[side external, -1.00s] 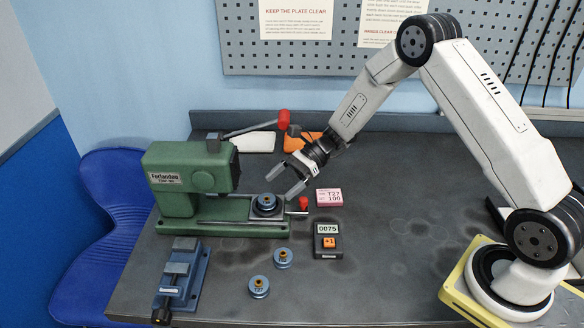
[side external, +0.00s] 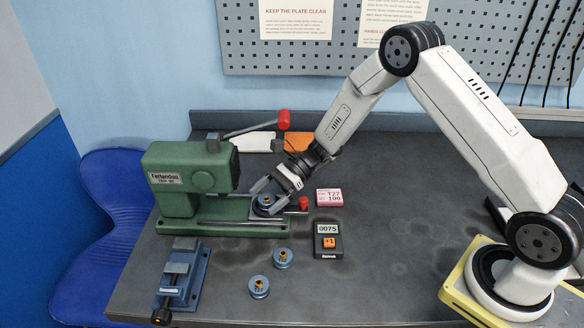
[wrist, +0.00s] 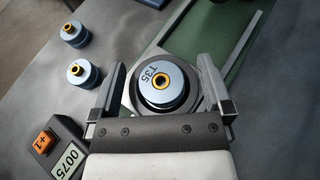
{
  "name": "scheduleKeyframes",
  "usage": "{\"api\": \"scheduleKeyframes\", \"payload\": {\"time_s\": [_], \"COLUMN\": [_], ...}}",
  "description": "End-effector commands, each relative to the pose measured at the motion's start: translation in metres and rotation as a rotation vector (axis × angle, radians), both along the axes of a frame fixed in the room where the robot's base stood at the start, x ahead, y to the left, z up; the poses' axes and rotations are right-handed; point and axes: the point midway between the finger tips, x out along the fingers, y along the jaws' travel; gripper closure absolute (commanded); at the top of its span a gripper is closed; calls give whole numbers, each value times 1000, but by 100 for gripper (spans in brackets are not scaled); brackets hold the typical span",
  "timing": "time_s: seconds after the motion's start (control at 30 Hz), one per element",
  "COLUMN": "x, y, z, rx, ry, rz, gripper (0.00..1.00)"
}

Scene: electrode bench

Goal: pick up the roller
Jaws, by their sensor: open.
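A blue roller (wrist: 161,84) with a brass centre, marked T35, sits on the round dark plate of the green press. In the side view this roller (side external: 264,201) is partly covered by my gripper (side external: 269,195). My gripper is open, with one finger on each side of the roller; the wrist view shows gaps between fingers and roller. Two similar blue rollers stand on the bench in front, a nearer one (side external: 259,287) and a farther one (side external: 283,258).
The green press (side external: 190,180) has a red-knobbed lever (side external: 283,120) raised above. A counter reading 0075 (side external: 328,240) and a pink T27 100 card (side external: 329,197) lie to the right. A blue vise (side external: 183,275) stands front left.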

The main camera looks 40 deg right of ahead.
Motion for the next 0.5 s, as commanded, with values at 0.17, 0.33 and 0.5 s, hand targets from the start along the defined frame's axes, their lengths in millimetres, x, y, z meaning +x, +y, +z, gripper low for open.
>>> {"api": "scheduleKeyframes", "payload": {"time_s": [0.17, 0.33, 0.5], "x": [0, 0, 0], "y": [0, 0, 0], "z": [0, 0, 0], "rx": [0, 0, 1], "ry": [0, 0, 0], "rz": [0, 0, 0], "gripper": [35, 89, 100]}}
